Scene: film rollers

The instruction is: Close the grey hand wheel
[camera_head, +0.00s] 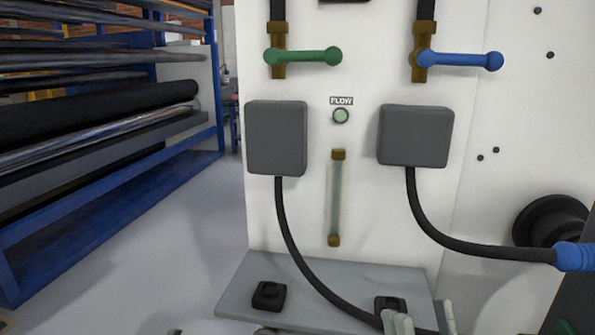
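I do not see a grey hand wheel that I can make out in this view. The white panel (365,215) carries a green lever handle (305,56) and a blue lever handle (460,60), both lying level on brass valves. My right gripper (426,321) shows at the bottom edge, low in front of the grey ledge. My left gripper is not in view.
Two dark grey boxes (276,138) (415,136) with black hoses stand out from the panel. A grey ledge (330,283) juts out below. A black round fitting (548,219) and blue connector (574,256) are at right.

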